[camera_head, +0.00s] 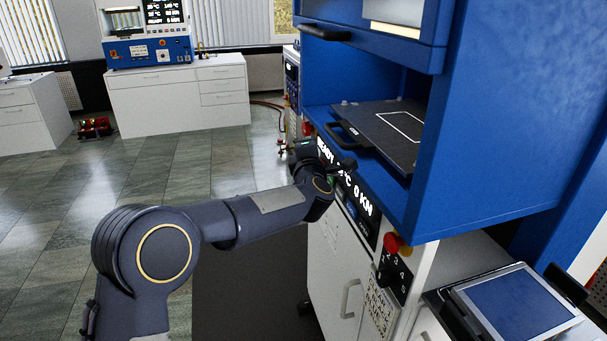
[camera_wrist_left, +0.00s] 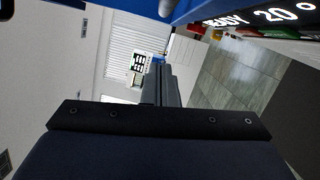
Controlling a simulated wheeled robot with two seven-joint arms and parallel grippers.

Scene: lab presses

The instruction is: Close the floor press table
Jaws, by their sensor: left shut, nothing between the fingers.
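The floor press is a large blue cabinet (camera_head: 500,130) on a white base at the right. Its table (camera_head: 405,148) is a dark plate with a white outline, inside the blue opening and sticking out a little at the front. A black handle (camera_head: 352,136) is on the table's front edge. My left gripper (camera_head: 347,165) is just below and in front of this handle, close to the display panel; whether it touches is unclear. In the left wrist view its fingers (camera_wrist_left: 161,84) are together with nothing between them. The table is not clearly seen there. My right gripper is not in view.
The press's display (camera_head: 357,195) reads READY and 0 kN; part of it shows in the left wrist view (camera_wrist_left: 265,17). A red knob (camera_head: 396,244) is below the blue housing. The tiled floor at left is mostly free.

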